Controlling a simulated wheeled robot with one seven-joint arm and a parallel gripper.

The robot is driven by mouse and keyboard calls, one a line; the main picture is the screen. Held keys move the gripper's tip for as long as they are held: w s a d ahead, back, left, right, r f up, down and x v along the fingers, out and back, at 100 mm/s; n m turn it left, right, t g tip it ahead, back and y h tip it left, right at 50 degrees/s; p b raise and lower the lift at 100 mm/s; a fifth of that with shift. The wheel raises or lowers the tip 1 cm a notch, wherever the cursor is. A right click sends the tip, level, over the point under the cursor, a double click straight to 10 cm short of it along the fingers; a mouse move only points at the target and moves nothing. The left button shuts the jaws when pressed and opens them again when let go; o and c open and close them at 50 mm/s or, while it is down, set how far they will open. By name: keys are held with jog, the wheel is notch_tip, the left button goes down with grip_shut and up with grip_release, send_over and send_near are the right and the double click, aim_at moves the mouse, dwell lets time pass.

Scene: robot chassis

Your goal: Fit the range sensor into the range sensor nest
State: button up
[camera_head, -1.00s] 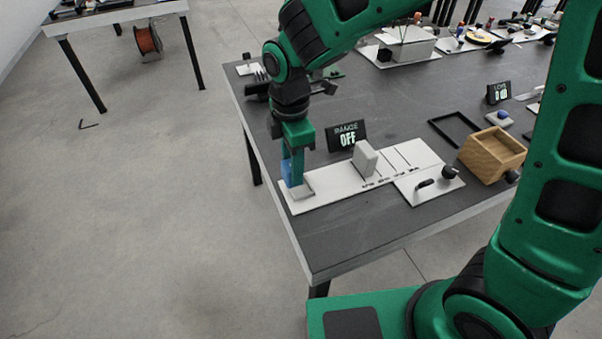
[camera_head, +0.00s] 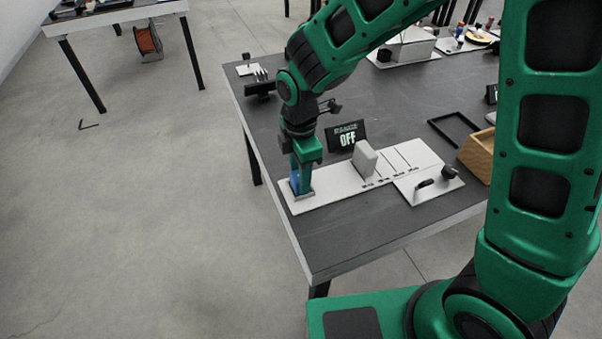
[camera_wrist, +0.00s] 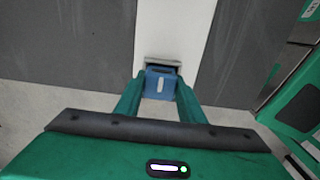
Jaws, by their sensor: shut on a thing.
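The range sensor (camera_head: 294,183) is a small blue block held between the fingers of my gripper (camera_head: 301,180). In the wrist view the sensor (camera_wrist: 160,84) shows a pale mark on its face, with my gripper's fingers (camera_wrist: 159,98) on both sides. The range sensor nest (camera_head: 302,196) is a grey raised piece at the left end of a white board. The nest (camera_wrist: 163,58) shows just beyond the sensor in the wrist view. The sensor's lower end is at the nest; I cannot tell whether it is inside or only above it. The fingers hide part of both.
The white board (camera_head: 335,187) carries a grey upright block (camera_head: 365,158). Behind it a small display (camera_head: 347,136) reads OFF. A plate with a black handle and knob (camera_head: 428,186) lies to the right, near a wooden box (camera_head: 479,152). The table's front left corner is clear.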

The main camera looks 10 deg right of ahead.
jog(key=o, duration=1)
jog(key=shift+o, duration=0.2)
jog(key=shift+r, duration=0.1)
notch_tip(320, 180, up, 12)
jog(key=s+d+r+m, duration=0.1)
jog(key=s+d+m, duration=0.1)
jog(key=d+m, duration=0.7)
jog(key=s+d+r+m, duration=0.2)
jog(key=s+d+m, duration=0.15)
jog(key=d, duration=1.05)
jog(key=s+d+f+m, duration=0.1)
jog(key=s+d+m, duration=1.1)
jog(key=s+m, duration=0.3)
jog(key=shift+s+d+f, duration=0.15)
jog(key=shift+d+f, duration=0.1)
jog(key=shift+f, duration=0.05)
